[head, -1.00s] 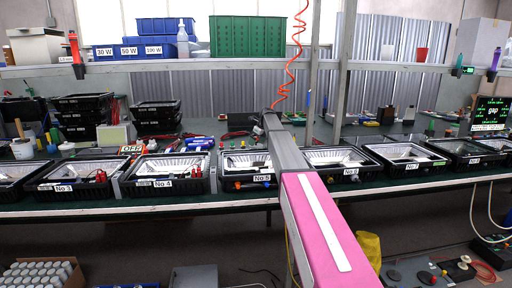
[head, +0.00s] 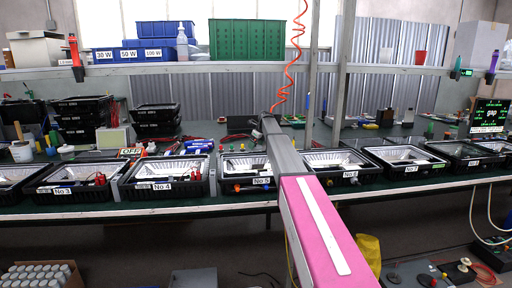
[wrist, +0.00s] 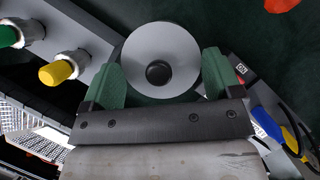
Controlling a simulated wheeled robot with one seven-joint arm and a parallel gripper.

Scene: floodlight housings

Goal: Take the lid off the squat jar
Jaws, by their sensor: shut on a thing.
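In the wrist view, the squat jar's round grey lid (wrist: 160,40) with its black knob lies between the two green fingers of my gripper (wrist: 162,78). The fingers are shut on it from opposite sides. A dark green edge shows just below the lid; the rest of the jar's body is hidden, so I cannot tell whether the lid sits on it. In the head view, my arm hides the lid and the fingers.
A grey block with green and yellow knobs (wrist: 57,71) is close left of my gripper. Blue and yellow parts (wrist: 266,124) lie to the right. Black floodlight housings (head: 164,177) line the bench front. An orange coiled hose (head: 290,70) hangs above my arm.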

